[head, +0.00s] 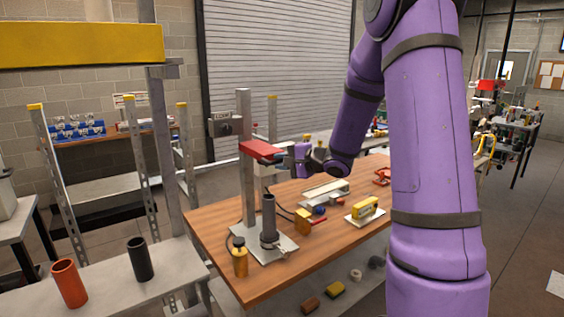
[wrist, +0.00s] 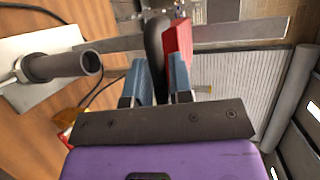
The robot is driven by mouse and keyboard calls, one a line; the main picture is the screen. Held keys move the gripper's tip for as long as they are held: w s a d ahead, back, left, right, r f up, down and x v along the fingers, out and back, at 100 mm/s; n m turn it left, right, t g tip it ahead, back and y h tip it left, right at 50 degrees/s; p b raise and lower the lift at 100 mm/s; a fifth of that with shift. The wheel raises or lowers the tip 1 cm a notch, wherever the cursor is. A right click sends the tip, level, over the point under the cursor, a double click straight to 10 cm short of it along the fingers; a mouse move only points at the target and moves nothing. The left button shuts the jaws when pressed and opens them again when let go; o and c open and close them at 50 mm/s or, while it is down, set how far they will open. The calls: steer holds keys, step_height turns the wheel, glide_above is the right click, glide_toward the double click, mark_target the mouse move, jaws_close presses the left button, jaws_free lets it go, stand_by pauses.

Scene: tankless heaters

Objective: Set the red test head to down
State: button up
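The red test head (head: 262,148) is a red arm on an upright grey column (head: 246,185) of a bench stand. It stands roughly level, high above a dark upright cylinder (head: 268,220) on the stand's plate. My gripper (head: 284,157) is at the head's right end. In the wrist view, the blue fingers of my gripper (wrist: 162,80) lie on both sides of a black handle (wrist: 155,40), which fills the gap between them. The red head (wrist: 178,42) shows just beyond the right finger. The fingertips are small and partly hidden in the head view.
The wooden bench (head: 230,262) also holds a yellow device (head: 365,208), a grey tray-like part (head: 325,191) and a yellow-black bottle (head: 240,258). A red cup (head: 69,284) and a black cup (head: 140,259) stand on the left table.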

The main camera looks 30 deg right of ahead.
jaws_close()
step_height(320, 180, down, 13)
stand_by(0.4)
steer(key=shift+r, duration=0.1)
steer(key=shift+o, duration=2.2)
jaws_free()
steer(key=v, duration=1.1)
steer(key=shift+w, duration=0.1)
